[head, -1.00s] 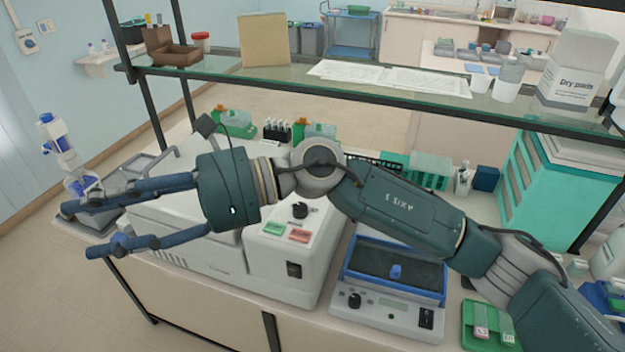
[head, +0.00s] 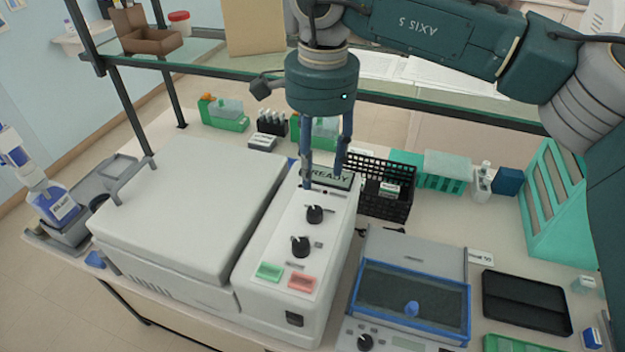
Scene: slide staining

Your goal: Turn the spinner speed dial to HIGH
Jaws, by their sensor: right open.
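The spinner (head: 190,205) is a white lidded machine with a control panel on its right side. The panel has a display (head: 328,178) reading READY, an upper black dial (head: 314,214), a lower black dial (head: 300,246), a green button (head: 269,271) and a red button (head: 302,282). The dial labels are too small to read, so I cannot tell which one is speed or where it points. My right gripper (head: 323,178) points down, open and empty, over the display end of the panel, behind the upper dial. It partly hides the display. My left gripper is not in view.
A black wire basket (head: 382,208) stands right behind the panel. A blue-rimmed bath unit (head: 410,290) is at the right, beside a black tray (head: 525,302). The glass shelf edge (head: 420,108) crosses behind my arm. Bottles stand at the far left.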

